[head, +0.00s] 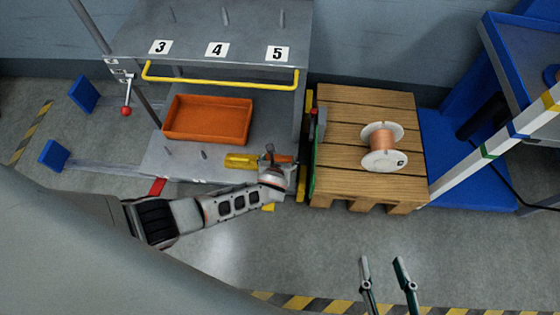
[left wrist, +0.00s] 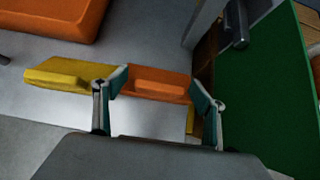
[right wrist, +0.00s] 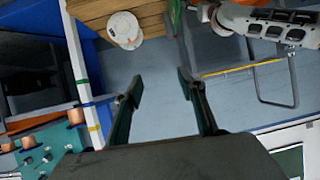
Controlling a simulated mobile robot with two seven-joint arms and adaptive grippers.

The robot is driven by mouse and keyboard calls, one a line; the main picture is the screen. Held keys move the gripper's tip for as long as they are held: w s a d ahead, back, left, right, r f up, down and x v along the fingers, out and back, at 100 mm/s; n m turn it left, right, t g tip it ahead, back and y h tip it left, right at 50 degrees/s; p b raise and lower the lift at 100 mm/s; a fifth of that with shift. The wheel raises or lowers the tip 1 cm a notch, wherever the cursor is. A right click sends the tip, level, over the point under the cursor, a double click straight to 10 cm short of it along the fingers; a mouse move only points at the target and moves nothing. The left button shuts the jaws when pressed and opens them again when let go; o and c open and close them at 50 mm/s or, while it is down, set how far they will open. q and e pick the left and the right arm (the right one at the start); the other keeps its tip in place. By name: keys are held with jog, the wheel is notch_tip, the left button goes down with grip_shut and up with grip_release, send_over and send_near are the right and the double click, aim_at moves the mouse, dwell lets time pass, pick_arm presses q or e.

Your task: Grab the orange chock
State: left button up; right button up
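The orange chock (left wrist: 158,84) lies on the grey lower shelf (left wrist: 130,118), just right of a yellow chock (left wrist: 62,74). In the left wrist view, my left gripper (left wrist: 162,86) is open, with one finger near each end of the orange chock; I cannot tell whether they touch it. In the head view, the orange chock (head: 283,159) is partly hidden by my left gripper (head: 271,155). The yellow chock (head: 238,160) shows beside it. My right gripper (head: 384,262) is open and empty over the floor; its open fingers also show in the right wrist view (right wrist: 160,84).
An orange bin (head: 207,121) sits behind the chocks on the shelf. A yellow rail (head: 220,83) runs along the numbered upper shelf. A wooden pallet (head: 340,185) with a copper wire spool (head: 381,138) stands to the right, beside a green panel (left wrist: 272,95). Floor in front is clear.

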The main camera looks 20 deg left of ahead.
pick_arm(q)
jog(key=c, duration=1.4)
jog(key=shift+w, duration=0.1)
jog(key=shift+r, duration=0.1)
